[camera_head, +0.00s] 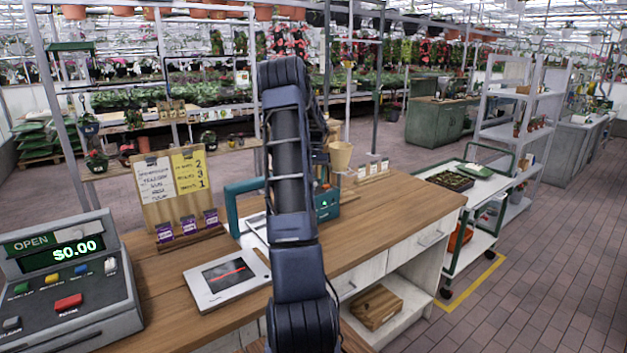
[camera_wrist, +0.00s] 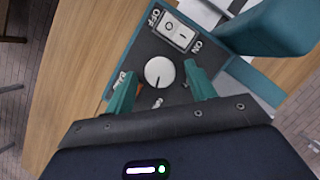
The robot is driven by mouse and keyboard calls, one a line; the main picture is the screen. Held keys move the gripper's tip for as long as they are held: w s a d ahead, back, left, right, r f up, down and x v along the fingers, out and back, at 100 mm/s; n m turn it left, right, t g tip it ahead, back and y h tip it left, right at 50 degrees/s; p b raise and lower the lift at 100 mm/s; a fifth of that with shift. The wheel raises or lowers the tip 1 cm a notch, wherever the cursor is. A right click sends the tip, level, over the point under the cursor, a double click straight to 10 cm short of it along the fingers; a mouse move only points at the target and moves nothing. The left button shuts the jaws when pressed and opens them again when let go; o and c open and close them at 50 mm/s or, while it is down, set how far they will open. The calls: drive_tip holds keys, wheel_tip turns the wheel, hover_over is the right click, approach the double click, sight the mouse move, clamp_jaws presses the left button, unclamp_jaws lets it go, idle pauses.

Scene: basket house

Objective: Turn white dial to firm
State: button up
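The white dial (camera_wrist: 159,72) is a round knob on the dark panel of a teal device (camera_wrist: 268,28), seen in the wrist view. A dark pointer line on it points toward the bottom of the picture. Printed labels beside and below the dial are partly hidden by my fingers, and I cannot read them fully. My gripper (camera_wrist: 161,77) is open, with its two teal fingers on either side of the dial and gaps showing. In the head view the teal device (camera_head: 327,205) stands on the counter, mostly behind my arm; dial and gripper are hidden there.
An OFF/ON rocker switch (camera_wrist: 176,31) sits above the dial on the same panel. On the wooden counter (camera_head: 385,225) are a cash register (camera_head: 70,285), a tablet (camera_head: 226,277) and a sign board (camera_head: 170,190).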

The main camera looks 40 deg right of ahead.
drive_tip(key=v, duration=1)
drive_tip(key=shift+r, duration=0.4)
drive_tip(key=shift+w, duration=0.1)
drive_tip(key=s+a+r+n+t+h, duration=0.1)
drive_tip(key=s+a+r, duration=0.3)
drive_tip(key=a, duration=0.5)
drive_tip(key=s+a+r+n+t, duration=0.1)
drive_tip(key=s+a+r+n, duration=0.2)
drive_tip(key=a, duration=0.6)
drive_tip(key=s+a+r+t+h, duration=0.15)
drive_tip(key=s+a+r, duration=0.3)
drive_tip(key=a, duration=0.45)
drive_tip(key=s+a+f+n+t, duration=0.2)
drive_tip(key=s+a+f, duration=0.1)
drive_tip(key=s+a, duration=0.6)
drive_tip(key=s+a+f+n+t, duration=0.2)
drive_tip(key=s+a+f+n, duration=0.1)
drive_tip(key=s+a, duration=0.5)
drive_tip(key=s+f, duration=0.1)
drive_tip(key=s, duration=0.2)
drive_tip(key=shift+s+a+f+h, duration=0.2)
drive_tip(key=shift+s+a+h, duration=0.15)
drive_tip(key=shift+s+a, duration=0.05)
